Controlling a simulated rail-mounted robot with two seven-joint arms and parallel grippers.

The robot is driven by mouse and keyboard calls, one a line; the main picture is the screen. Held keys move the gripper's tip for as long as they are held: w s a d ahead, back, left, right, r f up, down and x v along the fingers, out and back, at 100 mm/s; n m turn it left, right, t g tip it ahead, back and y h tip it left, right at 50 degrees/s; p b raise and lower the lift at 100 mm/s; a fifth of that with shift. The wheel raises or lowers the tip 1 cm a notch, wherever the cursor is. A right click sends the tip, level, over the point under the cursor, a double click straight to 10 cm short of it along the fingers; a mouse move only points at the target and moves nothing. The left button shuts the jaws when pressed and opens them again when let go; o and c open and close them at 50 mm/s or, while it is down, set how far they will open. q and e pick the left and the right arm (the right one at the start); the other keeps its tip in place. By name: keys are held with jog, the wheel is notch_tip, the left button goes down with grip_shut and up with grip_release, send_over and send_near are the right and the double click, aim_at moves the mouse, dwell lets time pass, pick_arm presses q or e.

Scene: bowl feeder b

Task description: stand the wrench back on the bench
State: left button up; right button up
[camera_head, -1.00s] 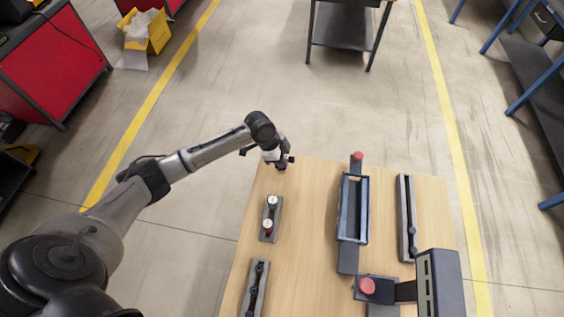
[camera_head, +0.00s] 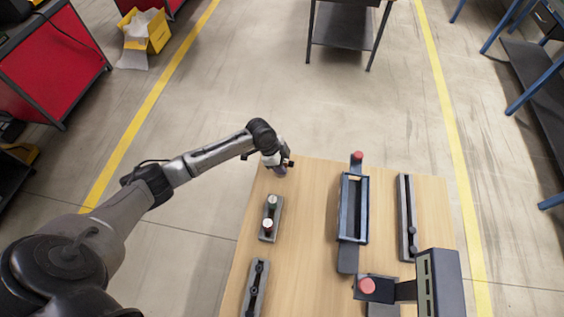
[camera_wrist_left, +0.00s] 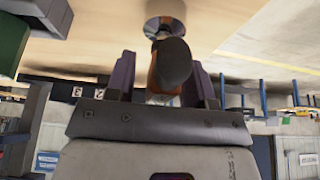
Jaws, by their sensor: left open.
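The wrench (camera_wrist_left: 170,62), with a dark rounded end, an orange band and a silver round foot, shows in the left wrist view. It appears to stand upright with its foot on the wooden bench (camera_head: 310,215). My left gripper (camera_wrist_left: 161,82) is open, with one purple finger on each side of the dark end. I cannot tell whether either finger touches it. In the head view my left gripper (camera_head: 281,169) is low over the bench's far left corner, and it hides most of the wrench. My right gripper is out of view.
A grey holder with two white-topped pieces (camera_head: 270,220) lies nearer on the left, with a dark slotted rail (camera_head: 254,288) before it. A blue-grey frame (camera_head: 343,205) and a long rail (camera_head: 405,220) stand to the right. Bench between is clear.

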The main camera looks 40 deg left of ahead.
pick_arm(q)
jog(key=v, duration=1.2)
jog(key=shift+r, duration=0.2)
